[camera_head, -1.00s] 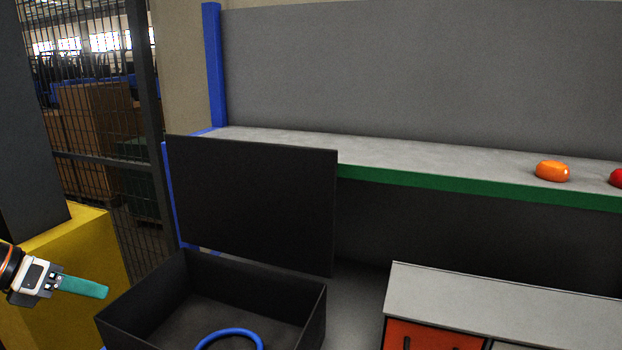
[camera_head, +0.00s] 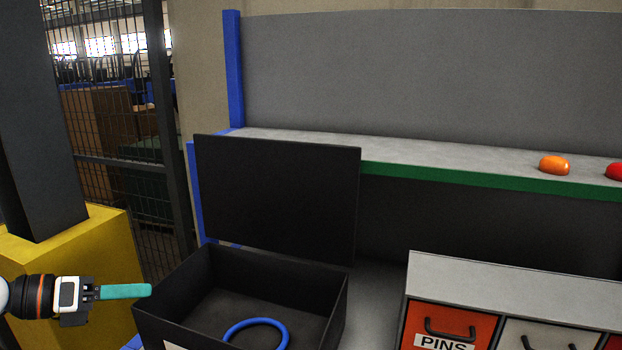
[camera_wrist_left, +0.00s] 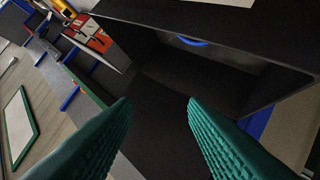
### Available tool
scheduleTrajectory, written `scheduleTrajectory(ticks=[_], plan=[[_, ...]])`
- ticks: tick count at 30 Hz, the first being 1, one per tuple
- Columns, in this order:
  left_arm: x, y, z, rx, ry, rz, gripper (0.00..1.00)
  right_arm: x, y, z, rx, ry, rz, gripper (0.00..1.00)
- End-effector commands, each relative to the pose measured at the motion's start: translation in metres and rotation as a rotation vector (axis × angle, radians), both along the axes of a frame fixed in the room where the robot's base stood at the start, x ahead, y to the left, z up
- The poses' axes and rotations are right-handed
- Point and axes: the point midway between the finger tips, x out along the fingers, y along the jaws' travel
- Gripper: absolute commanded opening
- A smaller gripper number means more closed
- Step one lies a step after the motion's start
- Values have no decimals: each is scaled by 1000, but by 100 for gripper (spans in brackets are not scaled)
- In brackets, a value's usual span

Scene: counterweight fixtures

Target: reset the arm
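My left gripper (camera_head: 147,290) comes in from the left edge of the head view, its teal fingers level and pointing right. It is just left of the open black box (camera_head: 170,318). The left wrist view shows its two ribbed fingers (camera_wrist_left: 158,102) spread apart with nothing between them. My right gripper is in neither view.
The box's black lid (camera_head: 275,195) stands upright at its back. A blue ring (camera_head: 282,330) lies inside. A drawer unit (camera_head: 515,287) with a PINS label stands right. A shelf (camera_head: 450,160) holds orange (camera_head: 554,165) and red (camera_head: 614,171) domes. A yellow block (camera_head: 95,250) is behind my gripper.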

Motion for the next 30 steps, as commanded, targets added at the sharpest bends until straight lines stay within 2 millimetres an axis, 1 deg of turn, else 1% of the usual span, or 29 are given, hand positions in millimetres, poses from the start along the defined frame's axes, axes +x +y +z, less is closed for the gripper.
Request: scheduleTrajectory(ticks=[1, 5, 8, 9, 11, 12, 14, 15, 17, 18, 20, 21, 23, 24, 26, 27, 30], plan=[[0, -11, -1, -66, -7, 2, 40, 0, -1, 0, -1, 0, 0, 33], [1, -36, 4, -288, -25, 34, 40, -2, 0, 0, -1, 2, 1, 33], [1, -51, 10, -520, -21, 97, 40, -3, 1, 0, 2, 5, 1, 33], [1, -55, 11, -634, -10, 138, 40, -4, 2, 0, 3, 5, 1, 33], [1, -55, 11, -809, 18, 217, 40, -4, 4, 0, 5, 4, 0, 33], [2, -52, 8, -925, 44, 280, 40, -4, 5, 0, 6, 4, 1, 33], [2, -45, -1, -1089, 93, 386, 40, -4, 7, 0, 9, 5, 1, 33], [1, -38, -10, -1191, 133, 466, 40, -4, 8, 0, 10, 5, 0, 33], [-1, -28, -28, -1333, 200, 593, 40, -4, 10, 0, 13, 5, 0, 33], [-4, -22, -43, -1415, 249, 682, 40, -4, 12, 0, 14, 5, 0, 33], [-11, -14, -68, -1524, 328, 821, 40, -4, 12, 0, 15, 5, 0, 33], [-18, -9, -87, -1588, 387, 917, 40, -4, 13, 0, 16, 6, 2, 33], [-31, -6, -118, -1673, 484, 1073, 40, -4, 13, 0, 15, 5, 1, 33], [-43, -5, -141, -1719, 555, 1184, 40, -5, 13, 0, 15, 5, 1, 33], [-66, -8, -176, -1772, 676, 1361, 40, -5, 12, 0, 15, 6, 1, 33], [-83, -13, -197, -1792, 755, 1476, 40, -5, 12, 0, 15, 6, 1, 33], [-123, -26, -238, -1797, 930, 1718, 40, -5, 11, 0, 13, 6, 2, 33]])
